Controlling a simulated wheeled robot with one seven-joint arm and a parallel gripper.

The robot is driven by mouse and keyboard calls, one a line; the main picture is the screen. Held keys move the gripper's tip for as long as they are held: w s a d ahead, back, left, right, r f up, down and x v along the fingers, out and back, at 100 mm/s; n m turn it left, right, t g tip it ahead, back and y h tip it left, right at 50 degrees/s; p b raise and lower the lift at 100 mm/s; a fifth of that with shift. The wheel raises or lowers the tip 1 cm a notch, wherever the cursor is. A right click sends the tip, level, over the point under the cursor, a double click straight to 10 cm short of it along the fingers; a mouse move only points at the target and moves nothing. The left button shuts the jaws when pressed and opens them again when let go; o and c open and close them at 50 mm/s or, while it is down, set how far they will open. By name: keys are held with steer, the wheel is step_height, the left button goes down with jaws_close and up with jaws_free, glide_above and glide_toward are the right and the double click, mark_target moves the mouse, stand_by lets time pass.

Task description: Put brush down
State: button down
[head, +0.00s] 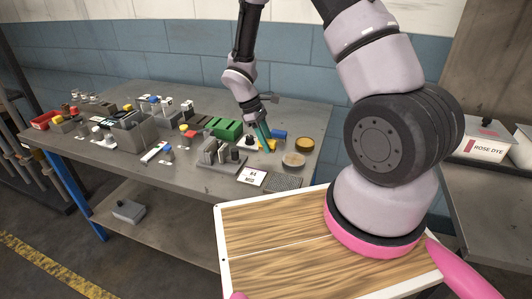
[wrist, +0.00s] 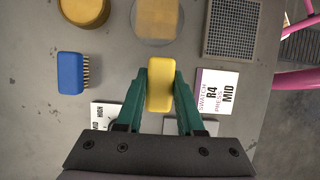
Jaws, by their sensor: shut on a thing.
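My gripper (wrist: 159,88) has green fingers and is shut on a yellow rounded block (wrist: 160,82), held by its two long sides. The block resembles the body of a brush, but no bristles show on it. In the head view my gripper (head: 264,132) is low over the right part of the grey table (head: 200,185). I cannot tell if the block touches the table. A blue brush (wrist: 70,73) with tan bristles lies on the table, left of the gripper in the wrist view.
A round amber-lidded container (wrist: 84,10), a pale round dish (wrist: 158,22) and a dark mesh pad (wrist: 232,28) lie beyond the gripper. A MID card (wrist: 216,92) lies close right. Bare table shows between the blue brush and the gripper.

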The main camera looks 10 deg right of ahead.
steer(key=shift+f, duration=1.85)
steer(key=shift+f, duration=0.15)
steer(key=c, duration=0.5)
jaws_free()
